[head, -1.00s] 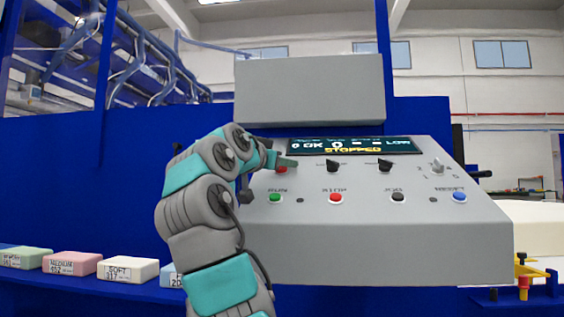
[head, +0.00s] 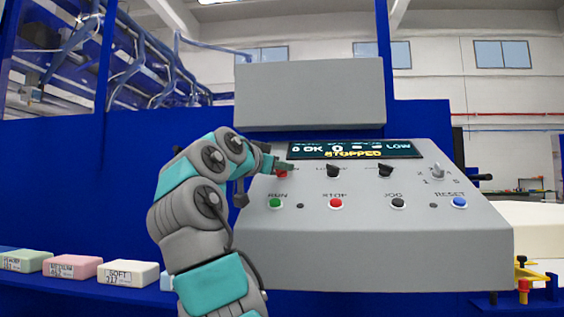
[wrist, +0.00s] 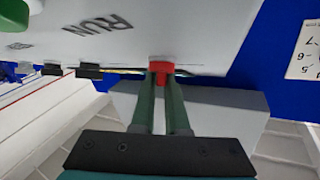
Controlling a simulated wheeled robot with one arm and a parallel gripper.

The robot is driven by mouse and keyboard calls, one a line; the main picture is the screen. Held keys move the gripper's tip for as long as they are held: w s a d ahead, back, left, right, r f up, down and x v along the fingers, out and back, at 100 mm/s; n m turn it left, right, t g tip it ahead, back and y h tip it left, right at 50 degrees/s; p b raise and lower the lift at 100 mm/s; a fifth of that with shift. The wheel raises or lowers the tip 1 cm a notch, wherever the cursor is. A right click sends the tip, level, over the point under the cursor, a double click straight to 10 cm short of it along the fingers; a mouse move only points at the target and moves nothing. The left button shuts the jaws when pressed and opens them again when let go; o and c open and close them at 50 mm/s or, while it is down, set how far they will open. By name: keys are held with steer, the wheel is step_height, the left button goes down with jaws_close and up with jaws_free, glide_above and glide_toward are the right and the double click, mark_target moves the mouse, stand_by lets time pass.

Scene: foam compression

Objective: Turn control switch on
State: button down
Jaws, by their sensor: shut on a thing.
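The grey control panel (head: 315,225) stands in front of me, and its display (head: 350,150) reads "STOPPED". The red control switch (head: 282,173) is at the panel's upper left, above the green RUN button (head: 275,203). My gripper (head: 280,164) is at this switch and partly covers it in the head view. In the wrist view the two fingers of my gripper (wrist: 161,85) are closed around the red switch knob (wrist: 161,66). The exact angle of the knob is hard to tell.
Two black selector knobs (head: 333,171) and a numbered dial (head: 438,172) sit to the right on the panel. Red STOP (head: 336,203), black JOG (head: 397,203) and blue RESET (head: 459,202) buttons line the lower row. Labelled foam blocks (head: 130,272) lie at lower left.

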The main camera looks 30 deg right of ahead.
steer(key=shift+w+r+m+g+h+p, duration=0.15)
steer(key=shift+m+g+h+p, duration=0.25)
steer(key=shift+m+g+p, duration=0.7)
steer(key=shift+d+f+m+g+p, duration=0.1)
steer(key=shift+f+m+g+p, duration=0.25)
steer(key=shift+p, duration=0.35)
steer(key=shift+g, duration=0.25)
steer(key=c, duration=0.9)
jaws_free()
